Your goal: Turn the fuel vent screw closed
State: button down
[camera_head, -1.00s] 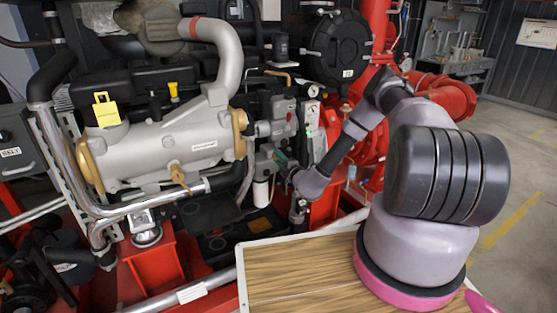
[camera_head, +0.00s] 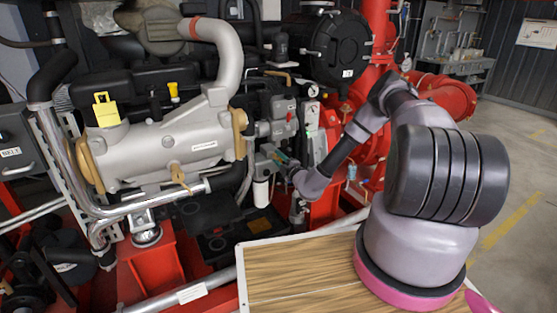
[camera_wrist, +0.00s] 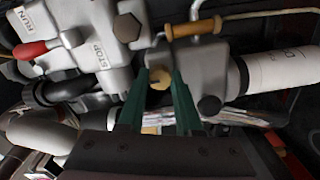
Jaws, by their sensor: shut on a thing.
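The fuel vent screw (camera_wrist: 160,79) is a small brass-coloured knob on the grey fuel housing (camera_wrist: 203,62) in the wrist view. My gripper (camera_wrist: 162,80) has its two dark green fingers on either side of the screw and is shut on it. The fingers partly cover the screw's sides, and its slot angle is hard to tell. In the head view my gripper (camera_head: 281,158) reaches the engine's right side, by the grey housing and above the white filter (camera_head: 261,192). The screw is too small to make out there.
A grey block with RUN and STOP marks and a red lever (camera_wrist: 31,50) is left of my fingers. A brass-coloured handle (camera_wrist: 193,28) lies just above them. The white filter (camera_wrist: 284,70) is at right. A wood-topped surface (camera_head: 300,275) is below my arm.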

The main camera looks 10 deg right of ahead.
jog(key=c, duration=0.6)
grip_release()
jog(key=v, duration=1)
jog(key=shift+s+d, duration=0.15)
jog(key=shift+s, duration=0.25)
